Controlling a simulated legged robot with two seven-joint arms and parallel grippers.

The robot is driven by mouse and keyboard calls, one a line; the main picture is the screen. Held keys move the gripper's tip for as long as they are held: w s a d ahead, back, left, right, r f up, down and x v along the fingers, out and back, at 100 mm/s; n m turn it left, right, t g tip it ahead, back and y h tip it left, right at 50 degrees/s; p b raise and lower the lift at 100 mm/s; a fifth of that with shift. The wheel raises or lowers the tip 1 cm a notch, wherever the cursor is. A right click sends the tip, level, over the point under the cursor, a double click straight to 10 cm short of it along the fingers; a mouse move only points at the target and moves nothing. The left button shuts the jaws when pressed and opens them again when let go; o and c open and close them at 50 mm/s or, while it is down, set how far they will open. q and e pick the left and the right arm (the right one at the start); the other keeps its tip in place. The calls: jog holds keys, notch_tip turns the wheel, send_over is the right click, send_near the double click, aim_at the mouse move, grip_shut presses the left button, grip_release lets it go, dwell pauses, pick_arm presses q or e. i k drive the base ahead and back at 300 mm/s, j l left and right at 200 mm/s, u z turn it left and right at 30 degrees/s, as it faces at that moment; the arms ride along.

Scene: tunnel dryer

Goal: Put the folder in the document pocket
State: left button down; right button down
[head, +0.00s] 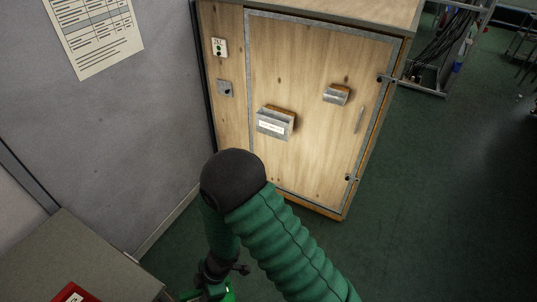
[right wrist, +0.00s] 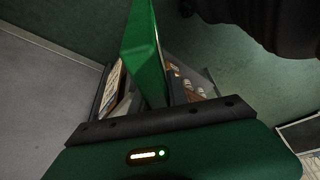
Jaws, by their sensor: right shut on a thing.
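The document pocket (head: 275,124) is a grey metal holder with a white label, mounted on the wooden cabinet door in the head view. My right gripper (head: 222,275) is low at the bottom edge of the head view, below and to the left of the pocket and well apart from it. In the right wrist view my right gripper (right wrist: 147,88) is shut on a green folder (right wrist: 143,45), which stands up from between the fingers. Only a small green part of the folder (head: 229,291) shows in the head view. My left gripper is not in view.
The wooden cabinet door (head: 300,155) is closed, with a smaller metal holder (head: 336,95) at upper right. A grey partition (head: 130,130) stands at left. A grey table (head: 75,260) with a red item (head: 73,293) is at lower left. Green floor is open at right.

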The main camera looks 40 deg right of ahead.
aim_at(274, 133)
jog(key=i+l+z, duration=0.2)
jog(key=l+z, duration=0.2)
jog(key=i+l+z, duration=0.2)
jog(key=l+z, duration=0.25)
jog(key=i+l+z, duration=0.15)
jog(key=i+z, duration=0.25)
jog(key=i+l+u, duration=0.1)
jog(key=i+u, duration=0.3)
jog(key=i, duration=0.4)
jog(key=i+j+z, duration=0.15)
jog(key=i+j, duration=0.2)
jog(key=j, duration=0.15)
jog(key=i+j+z, duration=0.1)
jog(key=i+j, duration=0.25)
jog(key=j, duration=0.15)
